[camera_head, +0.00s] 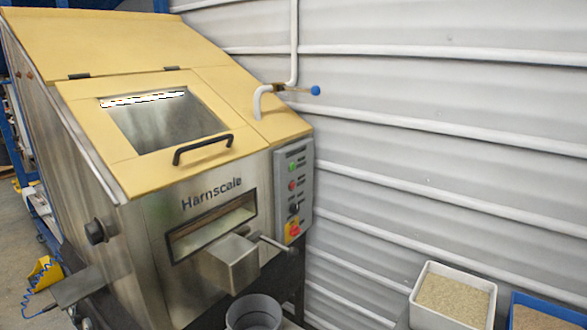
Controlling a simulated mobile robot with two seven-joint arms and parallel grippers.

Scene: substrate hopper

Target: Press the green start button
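The green start button (292,167) is the top control on a narrow grey control panel (305,178) at the right front corner of the hopper machine (160,222). A red button (292,185) sits just below it. Nothing covers the green button. Neither of my grippers shows in the head view.
A black handle (203,148) crosses the yellow lid's front. A white bin of grain (453,296) stands at lower right. A corrugated wall (430,130) lies behind.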

